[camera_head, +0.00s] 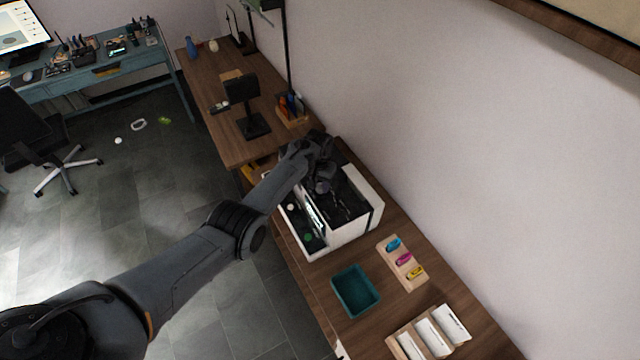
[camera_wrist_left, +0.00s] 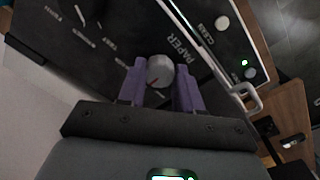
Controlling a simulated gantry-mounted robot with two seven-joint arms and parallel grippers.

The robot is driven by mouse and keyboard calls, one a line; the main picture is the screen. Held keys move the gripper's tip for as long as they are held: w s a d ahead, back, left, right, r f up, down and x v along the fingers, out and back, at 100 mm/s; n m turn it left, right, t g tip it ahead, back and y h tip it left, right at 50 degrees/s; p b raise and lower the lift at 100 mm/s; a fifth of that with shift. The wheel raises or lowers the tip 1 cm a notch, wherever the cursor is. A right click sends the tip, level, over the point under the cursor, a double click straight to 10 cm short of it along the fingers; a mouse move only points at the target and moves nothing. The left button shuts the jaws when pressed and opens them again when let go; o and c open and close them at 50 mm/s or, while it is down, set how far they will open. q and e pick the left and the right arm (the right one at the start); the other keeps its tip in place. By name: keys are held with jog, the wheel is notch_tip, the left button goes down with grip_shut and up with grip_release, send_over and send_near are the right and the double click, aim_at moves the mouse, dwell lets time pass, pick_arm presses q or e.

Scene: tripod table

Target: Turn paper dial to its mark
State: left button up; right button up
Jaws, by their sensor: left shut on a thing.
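The white and black printer (camera_head: 352,236) stands on the wooden table, with my left arm reaching over it. In the left wrist view, the round grey paper dial (camera_wrist_left: 160,69) sits on the black panel beside the word PAPER. The purple fingers of my left gripper (camera_wrist_left: 160,84) are shut on the dial, one on each side. In the head view my left gripper (camera_head: 323,184) is dark and over the printer's top; the dial cannot be made out there. My right gripper is not in view.
A CLEAN button (camera_wrist_left: 222,22) and a green light are on the panel in the wrist view. A teal tray (camera_head: 355,290) and a wooden holder with coloured cartridges (camera_head: 403,258) stand near the printer. A dark stand (camera_head: 252,125) is behind it.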

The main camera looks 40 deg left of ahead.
aim_at(319, 186)
pick_arm(q)
jog(key=o, duration=1)
jog(key=shift+o, duration=0.2)
jog(key=shift+r, duration=0.45)
notch_tip(319, 186, up, 10)
jog(key=p, duration=0.1)
jog(key=shift+a+p, duration=0.15)
jog(key=shift+p, duration=0.25)
